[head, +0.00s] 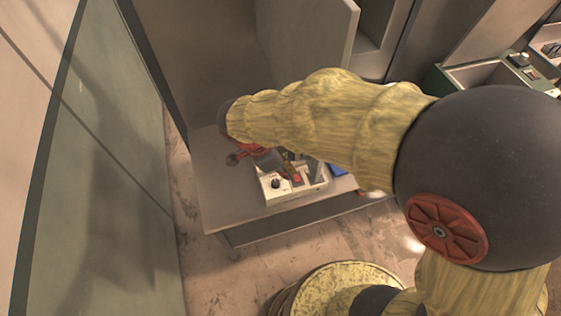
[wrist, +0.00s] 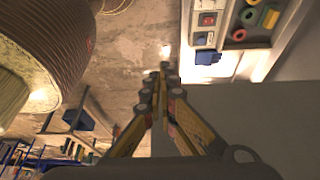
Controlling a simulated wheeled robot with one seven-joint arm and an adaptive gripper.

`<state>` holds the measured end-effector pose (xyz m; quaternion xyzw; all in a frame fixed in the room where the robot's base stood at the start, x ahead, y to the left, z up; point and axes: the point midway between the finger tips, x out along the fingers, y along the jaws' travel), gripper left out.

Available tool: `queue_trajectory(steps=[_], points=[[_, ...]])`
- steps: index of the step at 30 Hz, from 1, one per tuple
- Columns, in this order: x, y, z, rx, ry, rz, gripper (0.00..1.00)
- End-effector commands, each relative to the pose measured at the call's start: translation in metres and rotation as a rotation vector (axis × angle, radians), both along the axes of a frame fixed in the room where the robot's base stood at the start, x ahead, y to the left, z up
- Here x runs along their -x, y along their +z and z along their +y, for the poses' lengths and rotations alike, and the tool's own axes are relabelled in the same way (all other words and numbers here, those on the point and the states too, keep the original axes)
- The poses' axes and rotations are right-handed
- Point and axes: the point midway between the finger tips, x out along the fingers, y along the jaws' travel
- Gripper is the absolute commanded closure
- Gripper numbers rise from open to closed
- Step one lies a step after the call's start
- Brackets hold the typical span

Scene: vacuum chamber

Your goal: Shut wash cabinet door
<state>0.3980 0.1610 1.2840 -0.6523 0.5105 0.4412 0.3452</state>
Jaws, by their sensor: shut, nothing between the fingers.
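A grey panel (head: 315,40) that looks like the wash cabinet door stands swung out from the cabinet at the top of the head view. Its lower part is hidden behind my arm. My gripper (head: 236,157) is low in front of the cabinet, over the grey bench and left of the panel. In the wrist view my gripper (wrist: 165,72) has its fingers together with nothing between them. A plain grey surface (wrist: 250,115) lies close on the right there; I cannot tell whether it is the door. Contact with the door cannot be seen.
A white control box (head: 277,190) with a black knob sits on the grey bench (head: 225,205), below my gripper. Coloured rolls (wrist: 248,18) lie in a tray in the wrist view. A wall (head: 110,190) bounds the left side. Bare floor (head: 290,245) shows before the bench.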

Motion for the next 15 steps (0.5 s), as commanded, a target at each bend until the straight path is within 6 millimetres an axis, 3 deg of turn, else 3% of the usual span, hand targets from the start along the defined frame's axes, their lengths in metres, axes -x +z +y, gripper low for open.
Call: queue_trajectory(steps=[2,9,15], points=[[0.000,-0.013,-0.006,0.002,-0.003,0.004,1.00],[-0.008,-0.010,-0.036,-0.001,-0.003,0.000,1.00],[-0.011,-0.011,-0.043,-0.001,0.000,0.000,1.00]])
